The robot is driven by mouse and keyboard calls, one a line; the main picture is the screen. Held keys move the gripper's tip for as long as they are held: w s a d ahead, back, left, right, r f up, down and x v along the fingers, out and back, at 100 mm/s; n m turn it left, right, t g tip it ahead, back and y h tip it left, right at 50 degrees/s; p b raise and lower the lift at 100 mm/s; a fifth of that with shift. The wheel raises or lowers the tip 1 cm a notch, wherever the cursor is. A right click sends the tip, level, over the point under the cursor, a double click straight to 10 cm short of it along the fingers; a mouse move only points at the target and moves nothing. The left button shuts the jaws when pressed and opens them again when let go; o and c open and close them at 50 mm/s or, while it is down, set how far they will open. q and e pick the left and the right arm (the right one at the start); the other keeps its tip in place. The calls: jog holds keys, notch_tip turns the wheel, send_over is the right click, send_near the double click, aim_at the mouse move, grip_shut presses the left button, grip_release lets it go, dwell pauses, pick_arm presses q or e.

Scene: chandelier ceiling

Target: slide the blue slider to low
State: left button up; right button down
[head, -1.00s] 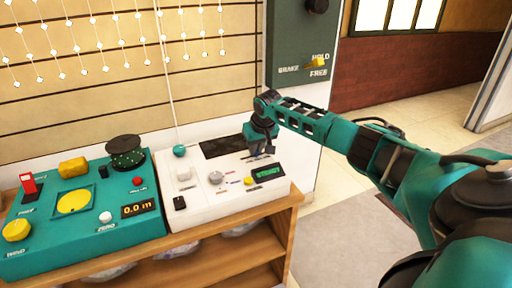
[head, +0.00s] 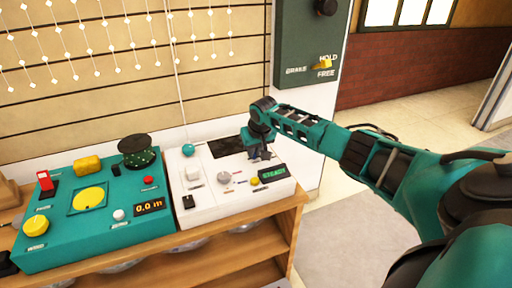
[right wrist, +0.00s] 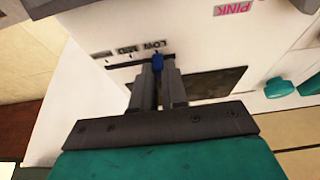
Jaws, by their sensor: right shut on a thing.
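The blue slider (right wrist: 157,63) shows in the right wrist view, at the LOW end of a dark slot marked LOW, MID and a third label too blurred to read. My right gripper (right wrist: 158,70) is shut on it, with one finger on each side. In the head view my right gripper (head: 259,156) points down at the back right of the white panel (head: 218,208). The blue slider is hidden there by the gripper. My left gripper is not in view.
A teal control box (head: 75,250) stands to the left on the wooden shelf (head: 265,222). A dark green wall panel (head: 300,40) rises behind.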

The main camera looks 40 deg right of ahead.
jog(key=shift+w+a, duration=0.1)
jog(key=shift+a, duration=0.2)
jog(key=c, duration=1.4)
grip_release()
jog(key=shift+o, duration=1.2)
jog(key=shift+d+r, duration=0.1)
jog(key=shift+r+p, duration=0.3)
jog(key=shift+r, duration=0.05)
jog(key=p+v, duration=0.3)
jog(key=v, duration=0.9)
jog(key=shift+p, duration=0.4)
